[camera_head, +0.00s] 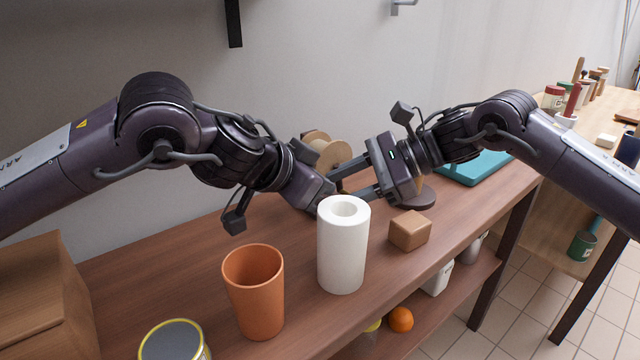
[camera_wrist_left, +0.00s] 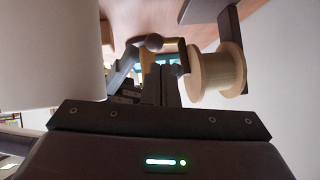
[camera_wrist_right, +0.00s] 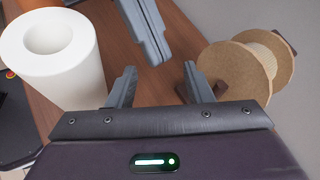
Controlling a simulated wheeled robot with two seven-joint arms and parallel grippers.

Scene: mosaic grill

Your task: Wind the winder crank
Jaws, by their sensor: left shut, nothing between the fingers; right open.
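The winder's pale wooden spool (camera_head: 328,150) stands at the back of the bench, partly behind my grippers; it also shows in the left wrist view (camera_wrist_left: 217,75) and the right wrist view (camera_wrist_right: 240,72). My left gripper (camera_wrist_left: 160,92) is shut and empty, just short of the crank. My right gripper (camera_wrist_right: 158,84) is open and empty, its fingers pointing toward the left gripper and spool.
A white hollow cylinder (camera_head: 342,250) stands close in front of both grippers. A brown block (camera_head: 409,230), an orange cup (camera_head: 255,290), a tin (camera_head: 174,342) and a cardboard box (camera_head: 40,300) are on the bench (camera_head: 200,235). A teal tray (camera_head: 475,167) lies at the right.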

